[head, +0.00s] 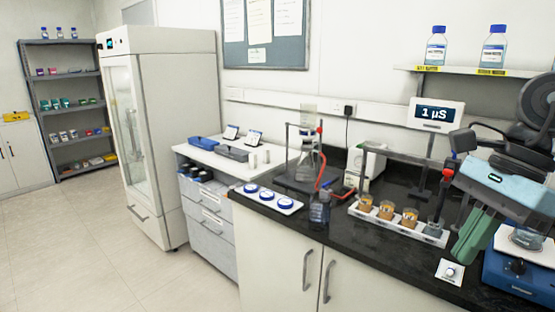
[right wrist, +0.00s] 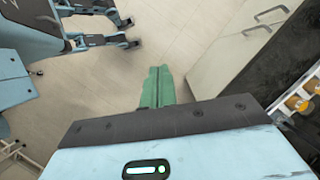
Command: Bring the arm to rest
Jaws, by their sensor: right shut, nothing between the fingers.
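My right gripper (head: 474,238) comes in from the right in the head view, pale blue with green fingers. The fingers point down and to the left, in front of the dark bench top. In the right wrist view its green fingers (right wrist: 157,87) lie side by side, shut with nothing between them, above the floor. My left gripper (right wrist: 129,32) shows at the top left of the right wrist view, with its fingers apart and empty above the floor. It is not in the head view.
A white rack (head: 399,224) of several brown-topped jars stands on the bench (head: 335,222) just left of my right gripper. A blue device (head: 517,270) with a glass vessel is to its right. A small white box (head: 449,271) sits below. The floor (head: 75,245) is clear at left.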

